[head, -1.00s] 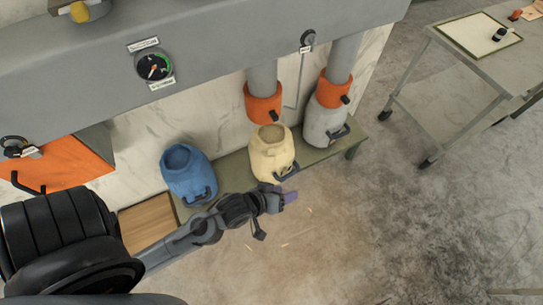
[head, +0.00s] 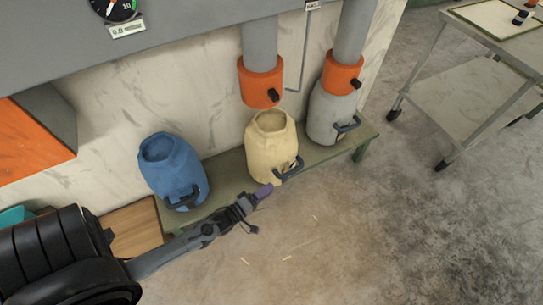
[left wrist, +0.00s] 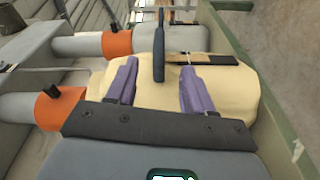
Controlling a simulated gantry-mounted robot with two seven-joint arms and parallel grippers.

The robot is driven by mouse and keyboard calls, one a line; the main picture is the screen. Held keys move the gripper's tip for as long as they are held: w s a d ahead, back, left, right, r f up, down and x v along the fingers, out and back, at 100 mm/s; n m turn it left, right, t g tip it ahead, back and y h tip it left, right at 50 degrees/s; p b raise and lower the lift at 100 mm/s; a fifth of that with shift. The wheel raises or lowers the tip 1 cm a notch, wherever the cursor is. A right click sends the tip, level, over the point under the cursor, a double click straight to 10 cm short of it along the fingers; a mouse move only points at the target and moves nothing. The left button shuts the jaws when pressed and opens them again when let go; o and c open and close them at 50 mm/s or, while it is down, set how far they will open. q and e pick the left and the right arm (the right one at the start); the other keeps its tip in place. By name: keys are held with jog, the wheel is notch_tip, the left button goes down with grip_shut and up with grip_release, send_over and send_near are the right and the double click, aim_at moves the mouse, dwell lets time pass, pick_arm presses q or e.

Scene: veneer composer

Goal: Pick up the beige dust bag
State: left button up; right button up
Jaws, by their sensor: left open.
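The beige dust bag (head: 268,148) stands open-topped on the green bench, in the middle of three bags. Its dark handle (head: 289,168) is on the front, low on the right side. My left gripper (head: 262,192) is open, with purple fingers just in front of the bag's lower front. In the left wrist view the two fingers of my left gripper (left wrist: 155,88) are spread in front of the beige bag (left wrist: 220,85), with the dark handle (left wrist: 158,55) between them and further out. Whether the fingers touch the bag is unclear. My right gripper is out of view.
A blue bag (head: 172,170) stands left of the beige one, and a grey bag (head: 328,118) stands right. Orange-collared pipes (head: 260,82) hang above. The green bench (head: 227,172) runs along the wall. A metal cart (head: 470,95) stands at right.

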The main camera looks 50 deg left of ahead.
aim_at(288, 174)
pick_arm(q)
jog(key=w+b, duration=0.2)
jog(key=w, duration=0.3)
jog(key=w+b, duration=0.2)
jog(key=w, duration=0.2)
jog(key=shift+w+d+b, duration=0.2)
jog(key=shift+w+b, duration=0.15)
jog(key=shift+w, duration=0.05)
jog(key=shift+w+r, duration=0.1)
jog(key=shift+w, duration=0.45)
jog(key=shift+s, duration=0.15)
jog(key=shift+c, duration=0.5)
grip_shut()
jog(key=shift+r, duration=0.1)
jog(key=shift+r, duration=0.15)
